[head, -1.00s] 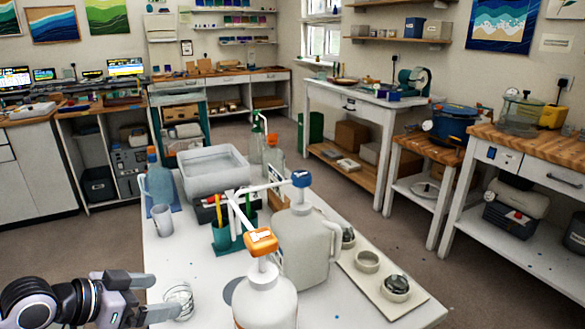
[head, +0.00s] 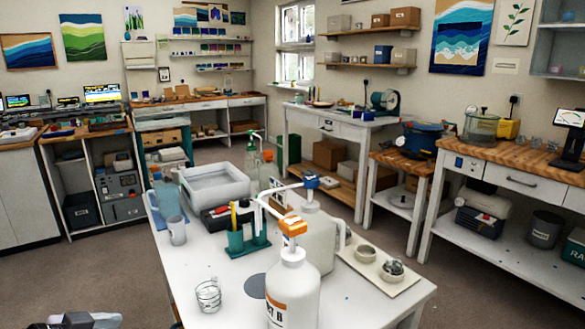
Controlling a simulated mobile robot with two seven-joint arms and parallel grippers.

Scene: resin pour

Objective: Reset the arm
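Only the tip of my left gripper (head: 88,320) shows, at the bottom left edge of the head view. It is left of the white table and apart from everything on it; the frame cuts it off, so its opening is unclear. My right gripper is out of view. A clear ribbed cup (head: 208,295) stands upright on the table's front left part. A white bottle with an orange pump (head: 293,288) stands at the front, and a jug with a blue pump (head: 316,240) stands behind it.
Floor (head: 70,275) left of the table is clear.

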